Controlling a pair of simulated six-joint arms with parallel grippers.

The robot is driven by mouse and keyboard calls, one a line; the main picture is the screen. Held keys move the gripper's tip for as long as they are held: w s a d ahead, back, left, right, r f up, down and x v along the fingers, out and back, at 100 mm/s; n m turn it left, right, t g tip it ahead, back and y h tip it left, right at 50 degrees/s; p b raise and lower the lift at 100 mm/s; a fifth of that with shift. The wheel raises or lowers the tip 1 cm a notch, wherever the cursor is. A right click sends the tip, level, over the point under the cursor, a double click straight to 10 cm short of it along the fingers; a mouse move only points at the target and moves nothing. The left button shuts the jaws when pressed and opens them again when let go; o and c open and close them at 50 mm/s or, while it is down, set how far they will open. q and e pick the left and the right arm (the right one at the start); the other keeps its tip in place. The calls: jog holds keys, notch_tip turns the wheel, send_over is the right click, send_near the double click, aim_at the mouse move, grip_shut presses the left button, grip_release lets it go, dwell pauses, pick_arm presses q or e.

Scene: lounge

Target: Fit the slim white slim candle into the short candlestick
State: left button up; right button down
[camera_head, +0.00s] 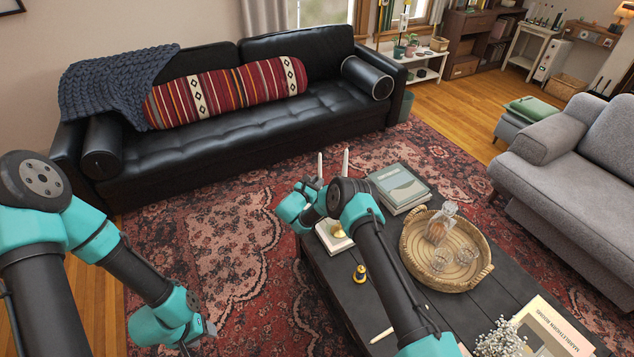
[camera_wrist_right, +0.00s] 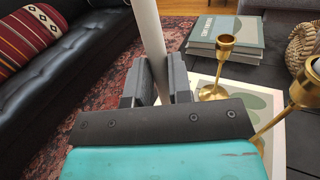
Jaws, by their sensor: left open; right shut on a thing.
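My right gripper (camera_wrist_right: 160,75) is shut on a slim white candle (camera_wrist_right: 149,30), which stands up from the jaws with a slight tilt. In the head view two white candle tips, a left one (camera_head: 320,163) and a right one (camera_head: 345,160), rise behind my right wrist; their lower parts are hidden. A brass candlestick (camera_wrist_right: 214,90) with an empty cup stands right of the held candle, apart from it. Another brass candlestick (camera_wrist_right: 306,88) is at the right edge, partly cut off. I cannot tell which is the short one. My left gripper (camera_head: 207,329) is open and empty, low at left, over the rug.
The dark coffee table (camera_head: 335,285) carries stacked books (camera_head: 400,190), a wicker tray (camera_head: 480,278) with a decanter and glasses, a brass piece (camera_head: 360,274) and another white candle (camera_head: 381,335) lying flat. A black sofa (camera_head: 230,130) stands behind.

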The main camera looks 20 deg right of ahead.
jog(key=shift+f, duration=0.15)
jog(key=c, duration=1)
grip_release()
jog(key=shift+o, duration=0.2)
jog(key=shift+a, duration=0.1)
jog(key=shift+v, duration=2.9)
jog(key=shift+s, duration=0.1)
